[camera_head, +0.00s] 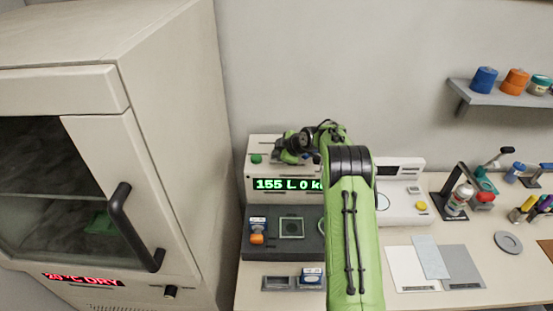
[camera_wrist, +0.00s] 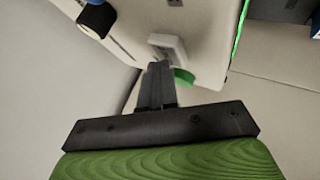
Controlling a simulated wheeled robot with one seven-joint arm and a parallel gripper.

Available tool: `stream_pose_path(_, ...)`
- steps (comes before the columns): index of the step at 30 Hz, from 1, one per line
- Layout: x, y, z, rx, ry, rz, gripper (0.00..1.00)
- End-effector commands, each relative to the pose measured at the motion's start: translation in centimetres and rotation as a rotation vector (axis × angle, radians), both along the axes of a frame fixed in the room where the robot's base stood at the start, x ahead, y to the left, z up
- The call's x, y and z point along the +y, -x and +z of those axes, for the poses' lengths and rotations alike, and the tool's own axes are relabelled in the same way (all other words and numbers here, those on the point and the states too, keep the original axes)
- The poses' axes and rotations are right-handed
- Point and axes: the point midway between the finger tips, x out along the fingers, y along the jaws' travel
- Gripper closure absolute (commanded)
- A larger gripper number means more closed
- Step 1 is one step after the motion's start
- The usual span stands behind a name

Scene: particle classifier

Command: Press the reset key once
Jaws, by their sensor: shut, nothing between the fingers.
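The classifier's cream panel (camera_head: 258,172) stands at the back of the bench, with a lit green readout (camera_head: 284,184) reading "155 L 0 k…", its right end hidden by my arm. A green round button (camera_head: 256,159) is at the panel's upper left. My gripper (camera_wrist: 157,68) is shut and empty, its fingertips close to a small pale raised block (camera_wrist: 167,43) and a green rounded part (camera_wrist: 183,77) on a cream housing. I cannot tell whether they touch. No label is legible, so I cannot tell which part is the reset key. In the head view my arm hides the fingertips.
A dark base (camera_head: 283,245) below the readout carries a blue-and-white item and an orange one. A cream cabinet (camera_head: 180,130) stands close on the left. A white device (camera_head: 403,205) with a yellow button is right of my arm. Bottles and tools crowd the right side.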

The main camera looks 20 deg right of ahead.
Motion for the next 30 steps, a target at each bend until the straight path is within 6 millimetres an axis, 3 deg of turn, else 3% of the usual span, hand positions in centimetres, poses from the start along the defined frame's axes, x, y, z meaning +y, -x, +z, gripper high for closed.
stream_pose_path(30, -0.01, 0.05, -1.07, 0.003, 0.000, -0.001, 1.00)
